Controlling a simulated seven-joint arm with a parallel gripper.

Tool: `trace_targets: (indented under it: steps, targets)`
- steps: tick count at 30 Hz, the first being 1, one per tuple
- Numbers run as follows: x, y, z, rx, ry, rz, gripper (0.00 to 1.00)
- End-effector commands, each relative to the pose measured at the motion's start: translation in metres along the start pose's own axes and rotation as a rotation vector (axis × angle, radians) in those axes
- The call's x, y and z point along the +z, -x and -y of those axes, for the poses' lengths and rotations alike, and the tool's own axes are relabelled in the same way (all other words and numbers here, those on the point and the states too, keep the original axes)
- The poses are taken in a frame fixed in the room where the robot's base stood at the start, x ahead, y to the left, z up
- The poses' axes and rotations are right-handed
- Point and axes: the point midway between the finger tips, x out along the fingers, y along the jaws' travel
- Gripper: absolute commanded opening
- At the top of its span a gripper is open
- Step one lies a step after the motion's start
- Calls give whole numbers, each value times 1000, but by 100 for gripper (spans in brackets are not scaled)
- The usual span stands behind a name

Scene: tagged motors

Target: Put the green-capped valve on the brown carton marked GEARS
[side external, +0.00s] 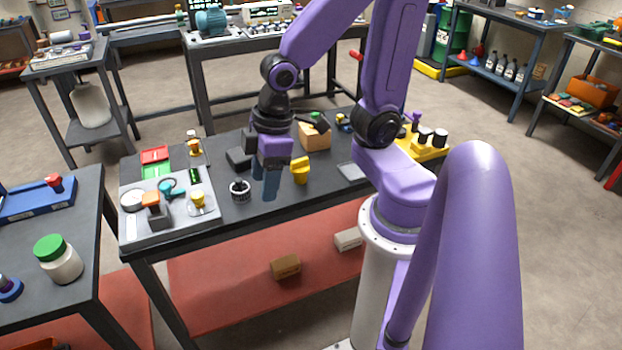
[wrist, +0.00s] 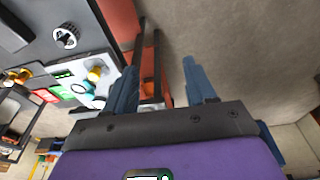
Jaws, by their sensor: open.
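A brown carton (side external: 314,138) stands towards the back of the dark workbench in the side view; I cannot read any marking on it. A dark piece with a green part (side external: 316,118) shows at the carton's top; it may be the green-capped valve, but I cannot tell whether it rests on the carton or stands behind it. My gripper (side external: 268,190) hangs over the bench's front part, left of the carton, fingers down. In the wrist view my gripper (wrist: 160,82) is open, with nothing held between its fingers. Neither carton nor valve is clear in the wrist view.
A yellow part (side external: 300,171) stands just right of my gripper. A black-and-white round part (side external: 240,190) stands to its left and shows in the wrist view (wrist: 66,36). A grey panel (side external: 172,234) with several fittings fills the bench's left end. A yellow rack (side external: 428,149) stands at right.

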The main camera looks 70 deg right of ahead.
Motion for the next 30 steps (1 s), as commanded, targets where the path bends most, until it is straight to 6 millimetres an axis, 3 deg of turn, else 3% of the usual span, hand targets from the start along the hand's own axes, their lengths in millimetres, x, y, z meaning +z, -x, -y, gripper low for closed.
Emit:
trace_targets:
  steps: [3,9,24,28,30]
  targets:
    - [21,12,30,-28,136,59,55]
    - [51,27,57,-47,288,136,55]
    - [60,32,63,-51,331,160,55]
    - [58,32,60,-50,326,160,98]
    - [53,34,55,-48,316,160,100]
